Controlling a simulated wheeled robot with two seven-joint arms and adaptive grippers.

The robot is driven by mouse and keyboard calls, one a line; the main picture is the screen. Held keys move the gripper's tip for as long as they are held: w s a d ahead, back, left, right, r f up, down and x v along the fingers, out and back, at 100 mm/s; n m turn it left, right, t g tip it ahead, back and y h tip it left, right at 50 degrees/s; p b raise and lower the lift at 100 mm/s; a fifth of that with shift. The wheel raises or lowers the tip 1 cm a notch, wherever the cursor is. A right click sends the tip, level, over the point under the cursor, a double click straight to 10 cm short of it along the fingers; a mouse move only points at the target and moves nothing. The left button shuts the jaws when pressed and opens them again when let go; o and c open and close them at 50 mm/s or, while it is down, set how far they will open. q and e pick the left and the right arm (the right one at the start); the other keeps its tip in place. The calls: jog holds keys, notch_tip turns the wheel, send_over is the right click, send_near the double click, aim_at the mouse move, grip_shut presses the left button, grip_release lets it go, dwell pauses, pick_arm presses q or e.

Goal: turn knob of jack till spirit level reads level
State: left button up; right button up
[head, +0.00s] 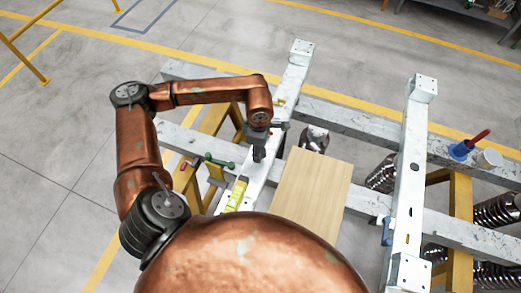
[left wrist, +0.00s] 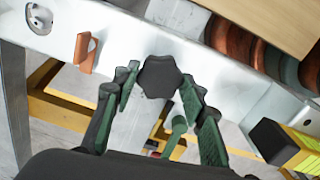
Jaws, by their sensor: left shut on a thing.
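My left gripper (head: 259,150) reaches down beside the white beam. In the left wrist view its two green-padded fingers (left wrist: 160,100) are shut on a dark lobed knob (left wrist: 160,76), which sits between them. In the head view the gripper hides the knob, and most of the jack is hidden. The yellow-green spirit level (head: 236,195) lies along the white beam, nearer to me than the gripper. Its black end and yellow body (left wrist: 306,144) show at the right of the left wrist view. Its bubble is too small to read. My right gripper is out of view.
A wooden board (head: 312,190) lies right of the spirit level. A green-handled clamp (head: 220,163) is left of the gripper. Yellow trestles support the frame.

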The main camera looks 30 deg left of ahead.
pick_arm(q)
jog(key=m, duration=0.1)
jog(key=m+b, duration=0.1)
jog(key=m, duration=0.1)
jog(key=shift+s+f, duration=0.15)
jog(key=shift+f, duration=0.15)
jog(key=shift+m+b, duration=0.55)
jog(key=shift+m, duration=0.15)
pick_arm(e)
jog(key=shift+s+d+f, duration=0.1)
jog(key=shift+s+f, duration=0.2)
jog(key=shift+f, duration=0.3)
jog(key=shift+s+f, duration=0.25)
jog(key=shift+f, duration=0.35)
pick_arm(q)
jog(key=o, duration=1.2)
jog(key=shift+r, duration=0.15)
jog(key=shift+c, duration=0.2)
